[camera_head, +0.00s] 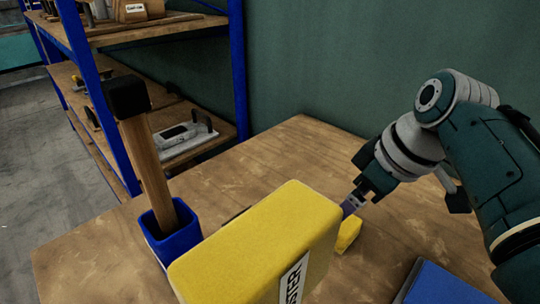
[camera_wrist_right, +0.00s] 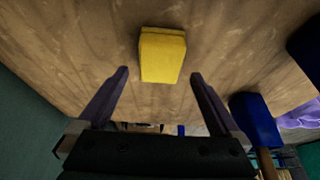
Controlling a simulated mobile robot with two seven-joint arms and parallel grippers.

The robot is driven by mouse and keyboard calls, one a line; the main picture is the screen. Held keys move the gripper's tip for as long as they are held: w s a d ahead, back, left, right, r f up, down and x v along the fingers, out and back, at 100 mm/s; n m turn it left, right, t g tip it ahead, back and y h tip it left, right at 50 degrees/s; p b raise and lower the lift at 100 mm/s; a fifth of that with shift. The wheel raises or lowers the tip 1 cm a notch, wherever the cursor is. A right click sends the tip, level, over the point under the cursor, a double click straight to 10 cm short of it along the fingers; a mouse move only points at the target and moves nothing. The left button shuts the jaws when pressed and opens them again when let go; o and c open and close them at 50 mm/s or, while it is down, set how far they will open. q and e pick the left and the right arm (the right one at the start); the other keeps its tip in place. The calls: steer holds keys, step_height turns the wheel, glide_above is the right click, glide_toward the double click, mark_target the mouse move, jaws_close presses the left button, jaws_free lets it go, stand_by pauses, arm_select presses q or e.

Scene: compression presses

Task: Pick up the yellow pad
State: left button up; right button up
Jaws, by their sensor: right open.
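A small yellow pad (camera_head: 347,235) lies on the wooden table, partly hidden behind a large yellow block (camera_head: 258,245) with a lettered label. In the right wrist view a yellow piece (camera_wrist_right: 162,55), which looks like the pad, lies on the table beyond the fingertips and roughly centred between them. My right gripper (camera_head: 355,197) is above and close to the pad in the head view. In the wrist view it (camera_wrist_right: 158,75) is open, with nothing between its fingers. My left gripper is not in view.
A blue holder (camera_head: 168,242) with an upright hammer (camera_head: 145,160) stands left of the large block; the holder also shows in the wrist view (camera_wrist_right: 255,118). A blue object (camera_head: 445,285) lies at the front right. Shelves stand behind on the left. The table's back is clear.

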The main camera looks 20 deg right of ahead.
steer(key=b+x, duration=0.1)
steer(key=x, duration=0.3)
steer(key=shift+f, duration=0.3)
steer(key=c, duration=1.2)
steer(key=shift+c, duration=0.2)
steer(key=shift+r, duration=0.15)
step_height(320, 180, up, 20)
steer(key=p, duration=0.4)
steer(key=o, duration=0.8)
steer(key=shift+c, duration=0.2)
steer(key=c, duration=0.7)
steer(key=shift+o, duration=0.2)
